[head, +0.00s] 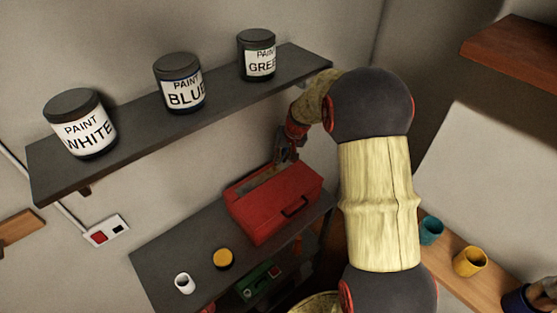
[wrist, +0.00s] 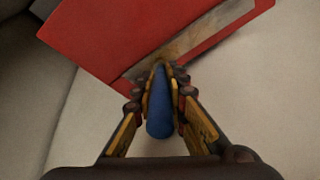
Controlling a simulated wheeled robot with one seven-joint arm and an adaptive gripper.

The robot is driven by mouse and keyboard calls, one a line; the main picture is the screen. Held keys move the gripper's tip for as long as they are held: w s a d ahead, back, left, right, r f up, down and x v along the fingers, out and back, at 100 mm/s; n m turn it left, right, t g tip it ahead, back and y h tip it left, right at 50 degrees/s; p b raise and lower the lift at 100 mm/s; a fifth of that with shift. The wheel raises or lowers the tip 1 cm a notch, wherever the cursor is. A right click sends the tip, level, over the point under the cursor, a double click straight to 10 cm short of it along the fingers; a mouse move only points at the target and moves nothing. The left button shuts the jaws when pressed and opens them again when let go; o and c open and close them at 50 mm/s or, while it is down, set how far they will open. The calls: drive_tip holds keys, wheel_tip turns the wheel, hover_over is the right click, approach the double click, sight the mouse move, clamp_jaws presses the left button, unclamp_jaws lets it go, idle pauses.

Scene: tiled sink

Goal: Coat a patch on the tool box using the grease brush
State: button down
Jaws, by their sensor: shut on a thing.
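The red tool box (head: 280,218) stands on a dark lower shelf, its black handle facing the front. It fills the top of the wrist view (wrist: 105,35). A greyish strip (wrist: 225,22) runs along its top, with a brownish patch (wrist: 178,48) near the brush. My gripper (wrist: 160,88) is shut on the grease brush (wrist: 159,118), whose blue handle shows between the fingers. The brush's far end is at the strip; I cannot tell whether it touches. In the head view my gripper (head: 288,150) is above the box's back edge, and the brush is hard to make out.
Paint cans labelled white (head: 82,125), blue (head: 180,85) and green (head: 257,57) stand on the upper shelf (head: 130,142), close to my arm. A yellow-topped round item (head: 222,259) and a white cup (head: 184,283) sit left of the box. Teal (head: 431,231) and yellow (head: 470,262) cups are right.

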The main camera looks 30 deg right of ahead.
drive_tip(key=shift+w+d+b, duration=0.2)
drive_tip(key=shift+d+b, duration=0.15)
drive_tip(key=shift+d, duration=0.75)
drive_tip(key=shift+w+d+b, duration=0.25)
drive_tip(key=shift+d+b, duration=0.1)
drive_tip(key=shift+d, duration=0.8)
drive_tip(key=shift+w+d+b, duration=0.2)
drive_tip(key=shift+d+b, duration=0.15)
drive_tip(key=shift+d, duration=0.75)
drive_tip(key=shift+a, duration=0.1)
